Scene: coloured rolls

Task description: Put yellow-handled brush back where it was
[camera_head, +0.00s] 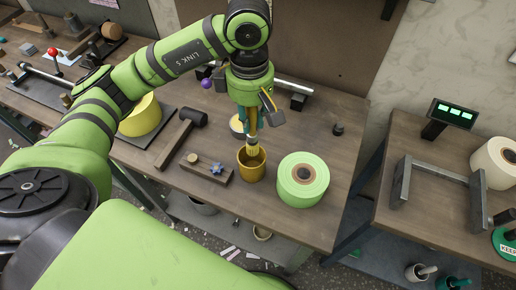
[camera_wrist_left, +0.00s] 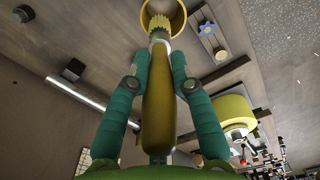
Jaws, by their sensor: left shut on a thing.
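The yellow-handled brush (camera_wrist_left: 157,105) is upright, bristles down, between the teal fingers of my left gripper (camera_head: 250,131). My left gripper is shut on its handle. The pale bristles (camera_head: 253,146) point down at the ochre cup (camera_head: 251,170), which stands on the wooden bench. In the left wrist view the brush tip overlaps the mouth of the cup (camera_wrist_left: 181,17). I cannot tell whether the tip is inside the cup or just above it. My right gripper is not in view.
A green roll (camera_head: 303,190) stands close to the right of the cup. A wooden block with a blue flower-shaped knob (camera_head: 215,169) and a black-headed mallet (camera_head: 182,134) lie to the left. A yellow roll (camera_head: 141,117) is farther left. A side table (camera_head: 440,225) is at right.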

